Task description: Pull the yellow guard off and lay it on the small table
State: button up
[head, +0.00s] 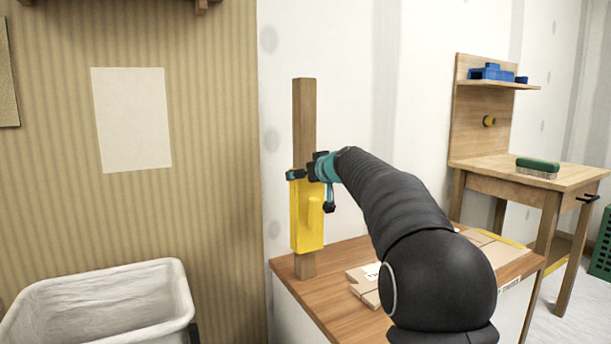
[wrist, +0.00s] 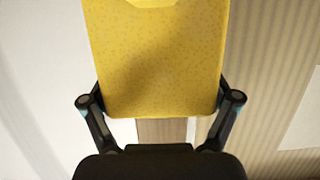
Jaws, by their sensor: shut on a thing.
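The yellow guard (head: 301,222) sits around the lower part of an upright wooden post (head: 304,120) in the head view. The post stands on a wooden-topped cabinet (head: 335,300). My gripper (head: 300,174) is at the guard's upper end, shut on it. In the wrist view the guard (wrist: 155,65) fills the space between the two fingers (wrist: 160,100), one at each side edge. A strip of the post (wrist: 162,131) shows below the guard there. The small table (head: 535,172) is at the right, with a green brush (head: 537,167) on it.
Flat cardboard pieces (head: 366,284) lie on the cabinet. A white-lined bin (head: 100,305) stands at lower left. The small table has a back panel and shelf with blue items (head: 490,73). A green crate (head: 602,250) is at the far right. Part of the small table's top is clear.

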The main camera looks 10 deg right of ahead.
jog(key=shift+s+d+b, duration=0.25)
jog(key=shift+s, duration=0.55)
jog(key=shift+s+d+b, duration=0.25)
jog(key=shift+s, duration=0.55)
jog(key=shift+s+d+b, duration=0.25)
jog(key=shift+s, duration=0.55)
jog(key=shift+s, duration=0.1)
jog(key=shift+s+d, duration=0.35)
jog(key=shift+s, duration=0.6)
jog(key=shift+s+d, duration=0.3)
jog(key=shift+s, duration=0.6)
jog(key=shift+w, duration=0.1)
jog(key=shift+w+a, duration=0.3)
jog(key=shift+w, duration=0.5)
jog(key=shift+w+a, duration=0.25)
jog(key=shift+w, duration=0.6)
jog(key=shift+w+a, duration=0.3)
jog(key=shift+w, duration=0.5)
